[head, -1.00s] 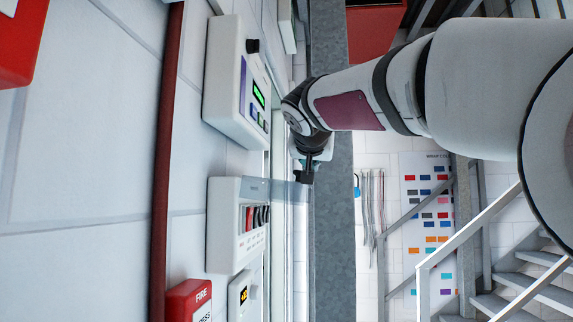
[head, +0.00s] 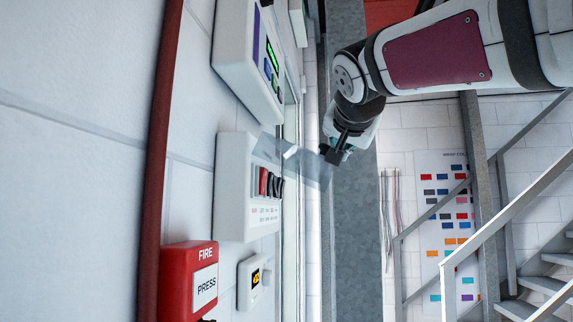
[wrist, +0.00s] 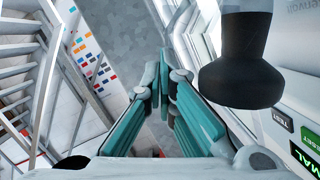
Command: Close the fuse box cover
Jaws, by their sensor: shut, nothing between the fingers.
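The fuse box (head: 232,190) is a white wall box with a row of red and black switches, seen in the head view left of my gripper. Its clear cover (head: 305,168) stands open, sticking out from the box to the right. My gripper (head: 332,155) is shut and empty at the cover's outer edge. I cannot tell if it touches the cover. In the wrist view the teal fingers (wrist: 160,88) meet at their tips; I cannot make out the cover there.
A white panel (head: 240,45) with a green display is above the fuse box. A red fire button (head: 188,278) and a small yellow-display box (head: 248,285) are below. Stair railings (head: 500,225) stand right.

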